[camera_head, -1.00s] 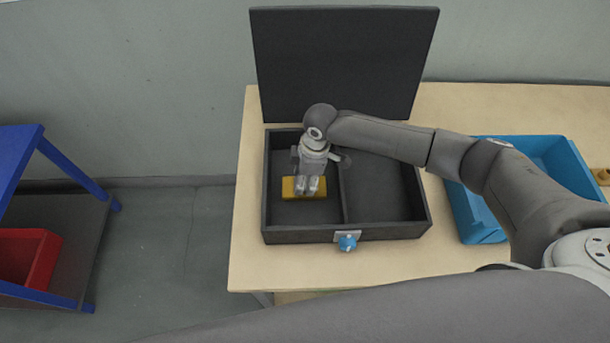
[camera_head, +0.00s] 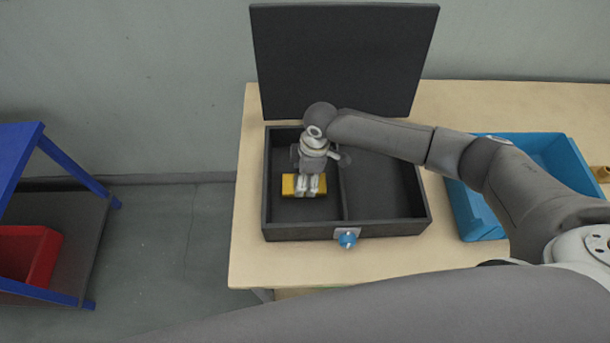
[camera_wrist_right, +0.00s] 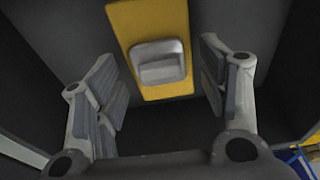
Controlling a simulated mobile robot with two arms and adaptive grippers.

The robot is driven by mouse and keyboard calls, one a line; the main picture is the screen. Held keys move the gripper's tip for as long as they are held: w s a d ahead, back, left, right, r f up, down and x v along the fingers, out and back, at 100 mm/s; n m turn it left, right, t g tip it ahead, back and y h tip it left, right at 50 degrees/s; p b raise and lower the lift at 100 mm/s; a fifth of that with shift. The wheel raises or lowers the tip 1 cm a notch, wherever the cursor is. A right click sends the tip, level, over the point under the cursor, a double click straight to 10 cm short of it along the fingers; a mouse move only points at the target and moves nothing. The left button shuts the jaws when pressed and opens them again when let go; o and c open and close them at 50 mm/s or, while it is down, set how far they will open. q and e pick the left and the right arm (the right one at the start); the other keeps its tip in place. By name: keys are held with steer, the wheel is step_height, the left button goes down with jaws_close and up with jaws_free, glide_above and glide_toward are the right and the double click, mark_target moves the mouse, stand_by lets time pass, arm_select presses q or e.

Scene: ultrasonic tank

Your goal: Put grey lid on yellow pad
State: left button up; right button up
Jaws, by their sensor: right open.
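The yellow pad (camera_head: 288,185) lies on the floor of the left compartment of the dark box (camera_head: 290,233). In the right wrist view the small grey lid (camera_wrist_right: 160,68) lies on the yellow pad (camera_wrist_right: 145,18), within the pad's outline. My right gripper (camera_head: 311,188) is over the pad and mostly hides the lid in the head view. In the right wrist view its two fingers (camera_wrist_right: 160,85) are spread on either side of the lid, with gaps between. My left gripper is not in view.
The box's tall dark cover (camera_head: 345,60) stands open behind it, and a blue knob (camera_head: 347,240) is on its front. A divider (camera_head: 343,195) borders the right compartment, which looks empty. A blue bin (camera_head: 475,215) stands right of the box on the wooden table (camera_head: 255,265).

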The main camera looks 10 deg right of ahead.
step_height(320, 180, up, 12)
steer(key=d+b, duration=0.1)
steer(key=b, duration=0.1)
steer(key=shift+s+d, duration=0.2)
steer(key=shift+d, duration=0.2)
steer(key=shift+s+f, duration=0.1)
steer(key=shift+f, duration=0.05)
